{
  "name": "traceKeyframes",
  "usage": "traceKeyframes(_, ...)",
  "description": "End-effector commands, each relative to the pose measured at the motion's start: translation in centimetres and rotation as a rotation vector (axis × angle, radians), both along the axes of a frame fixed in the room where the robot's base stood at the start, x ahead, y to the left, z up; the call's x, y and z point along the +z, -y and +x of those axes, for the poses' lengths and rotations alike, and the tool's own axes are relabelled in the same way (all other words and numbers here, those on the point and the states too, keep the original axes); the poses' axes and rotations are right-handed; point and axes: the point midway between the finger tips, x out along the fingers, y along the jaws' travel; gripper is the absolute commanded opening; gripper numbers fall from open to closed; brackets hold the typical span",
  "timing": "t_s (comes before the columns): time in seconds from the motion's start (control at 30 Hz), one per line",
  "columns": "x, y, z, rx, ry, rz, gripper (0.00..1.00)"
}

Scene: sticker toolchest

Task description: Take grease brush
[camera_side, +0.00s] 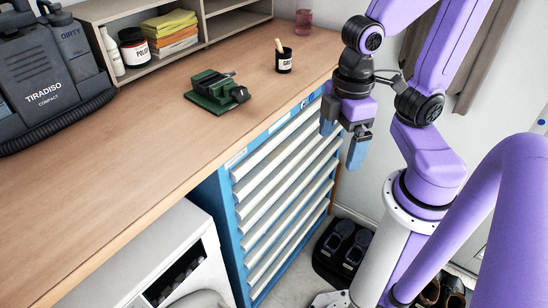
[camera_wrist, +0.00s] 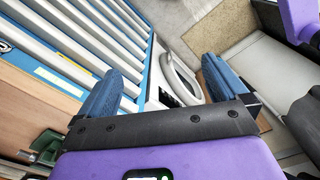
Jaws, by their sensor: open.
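A small black pot (camera_side: 284,63) with a white label stands on the wooden workbench, near its back right. A pale wooden handle (camera_side: 278,45), likely the grease brush's, sticks up out of the pot and leans left; the rest is hidden inside. My gripper (camera_side: 343,138) is open and empty, with blue fingers pointing down. It is in front of the drawer chest's right side, right of the pot and lower in the picture. In the wrist view my gripper (camera_wrist: 160,75) has nothing between its fingers, and the pot and brush are out of view.
A green vise (camera_side: 217,92) sits on the workbench (camera_side: 130,140) left of the pot. A blue tool chest (camera_side: 285,180) with several closed drawers is below. A shelf with a polish tin (camera_side: 134,48) and folded cloths (camera_side: 172,32) stands behind. A pinkish glass (camera_side: 304,20) is at the back.

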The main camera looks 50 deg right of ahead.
Motion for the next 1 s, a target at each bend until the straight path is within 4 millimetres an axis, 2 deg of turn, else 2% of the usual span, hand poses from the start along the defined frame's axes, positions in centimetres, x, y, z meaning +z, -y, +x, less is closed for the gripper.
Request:
traceKeyframes(0.07, -0.7, 0.5, -1.0, 0.064, 0.001, 0.0, 1.0)
traceKeyframes(0.23, -1.1, 0.7, -1.6, 0.109, 0.002, 0.0, 0.45)
traceKeyframes(0.67, -1.1, 0.9, -1.2, 0.115, 0.007, -0.017, 0.44)
traceKeyframes(0.77, -1.2, 1.6, 0.4, 0.153, 0.031, -0.079, 0.44)
traceKeyframes(0.87, -1.3, 3.0, 3.1, 0.222, 0.061, -0.195, 0.44)
traceKeyframes(1.0, -0.8, 5.7, 7.6, 0.341, 0.091, -0.406, 0.44)
